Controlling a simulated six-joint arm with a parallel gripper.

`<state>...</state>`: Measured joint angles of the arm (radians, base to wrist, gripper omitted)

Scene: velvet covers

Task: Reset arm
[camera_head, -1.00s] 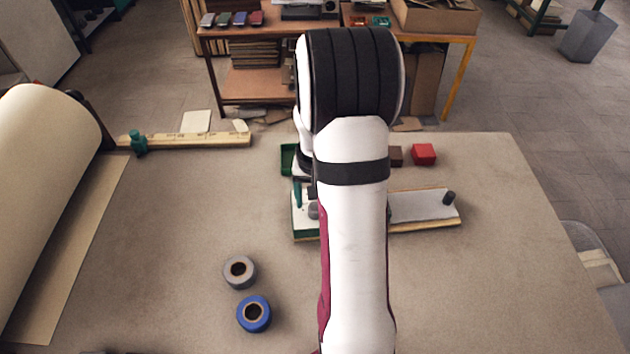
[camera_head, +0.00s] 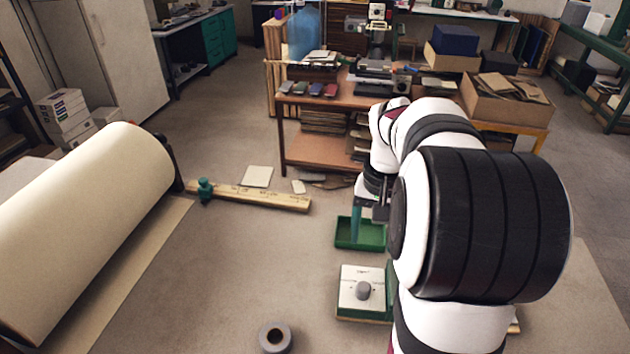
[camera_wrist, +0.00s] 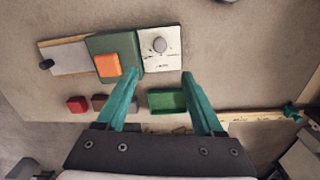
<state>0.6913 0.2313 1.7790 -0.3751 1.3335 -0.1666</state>
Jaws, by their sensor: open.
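My gripper (camera_wrist: 161,76) has two teal fingers spread wide apart with nothing between them in the wrist view. In the head view my gripper (camera_head: 362,226) points down near the green tray (camera_head: 347,232), partly hidden by my arm. The tray (camera_wrist: 167,102) appears empty in the wrist view. Beyond the fingertips is a white panel with a grey knob (camera_wrist: 160,45). Beside it, an orange block (camera_wrist: 107,65) sits on a green part of the fixture (camera_wrist: 125,45).
A red block (camera_wrist: 77,104) and a dark brown block (camera_wrist: 99,102) lie left of the tray. A wooden rule (camera_head: 255,197) with a teal clamp (camera_head: 205,190) lies left. A grey tape roll (camera_head: 275,338) is in front; a large paper roll (camera_head: 90,230) stands at left.

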